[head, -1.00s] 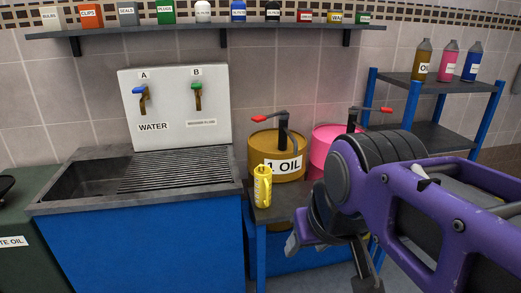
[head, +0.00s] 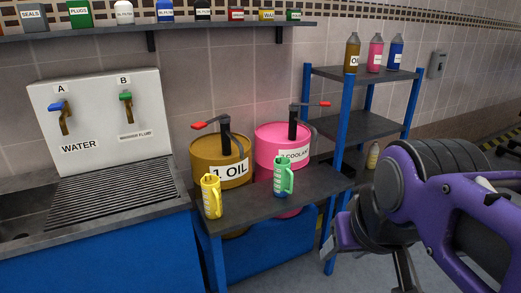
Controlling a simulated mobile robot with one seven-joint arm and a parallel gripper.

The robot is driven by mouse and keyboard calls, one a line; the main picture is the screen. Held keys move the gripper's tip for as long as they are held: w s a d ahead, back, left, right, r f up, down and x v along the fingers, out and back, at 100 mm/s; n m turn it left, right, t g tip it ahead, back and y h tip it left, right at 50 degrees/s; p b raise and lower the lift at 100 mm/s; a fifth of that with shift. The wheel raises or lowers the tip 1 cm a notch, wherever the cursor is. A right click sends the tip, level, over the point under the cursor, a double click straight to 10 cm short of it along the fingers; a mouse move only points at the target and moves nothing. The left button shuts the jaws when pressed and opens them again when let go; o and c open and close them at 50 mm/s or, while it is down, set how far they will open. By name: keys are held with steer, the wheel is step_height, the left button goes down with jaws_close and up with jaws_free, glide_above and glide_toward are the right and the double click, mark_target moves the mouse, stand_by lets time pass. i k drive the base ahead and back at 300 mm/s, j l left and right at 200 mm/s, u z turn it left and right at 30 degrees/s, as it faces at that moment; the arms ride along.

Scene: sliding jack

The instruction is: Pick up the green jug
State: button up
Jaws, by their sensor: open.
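The green jug (head: 283,177) stands upright on a low dark table (head: 242,215), in front of the pink coolant drum (head: 284,149). It has a white marking on its side. My gripper (head: 367,262) is at the lower right of the head view, right of and nearer than the jug, well apart from it. The gripper is open with nothing seen between its fingers.
A yellow jug (head: 211,196) stands left of the green one, before the brown oil drum (head: 221,162). A blue-framed shelf (head: 347,130) stands to the right, with several bottles on top. A sink unit (head: 95,250) is at the left. Floor shows at lower right.

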mark_target(282, 174)
steer(key=i+l+u, duration=0.1)
steer(key=i+l, duration=0.3)
steer(key=i, duration=0.2)
steer(key=i+l+u, duration=0.1)
steer(key=i+l, duration=0.3)
steer(key=i, duration=0.2)
